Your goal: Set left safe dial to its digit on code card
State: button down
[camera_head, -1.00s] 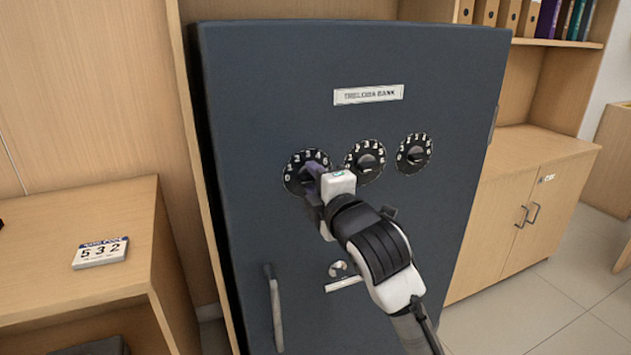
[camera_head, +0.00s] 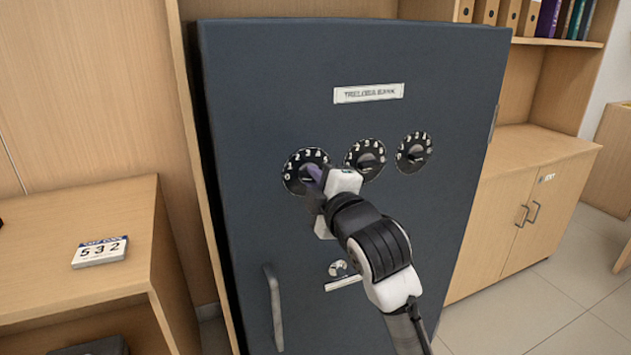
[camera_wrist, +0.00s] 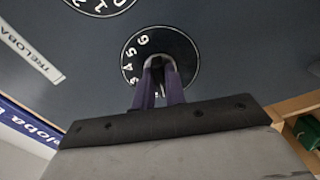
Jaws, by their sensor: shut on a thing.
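The left safe dial (camera_head: 298,160) is a black disc with white digits on the dark blue safe door. It fills the middle of the wrist view (camera_wrist: 183,55), where digits 3, 4, 5 and 6 show along its upper left edge. My gripper (camera_head: 314,178) is at this dial, its purple fingers shut on the dial's knob (camera_wrist: 158,62). The fingers hide most of the knob, and I cannot tell which digit it points to. The code card (camera_head: 100,252) lies on the wooden counter at left and reads 5 3 2.
The middle dial (camera_head: 366,157) and right dial (camera_head: 414,151) sit close to the right of my gripper. A door handle (camera_head: 274,308) and a keyhole plate (camera_head: 338,268) are lower on the safe door (camera_head: 260,80). A wooden cabinet (camera_head: 525,210) stands at right.

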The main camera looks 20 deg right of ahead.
jog(key=shift+r+m+p, duration=0.1)
jog(key=shift+m+p, duration=8.55)
jog(key=shift+m, duration=4.75)
jog(key=c, duration=1.4)
grip_release()
jog(key=shift+c, duration=0.2)
jog(key=shift+s, duration=0.1)
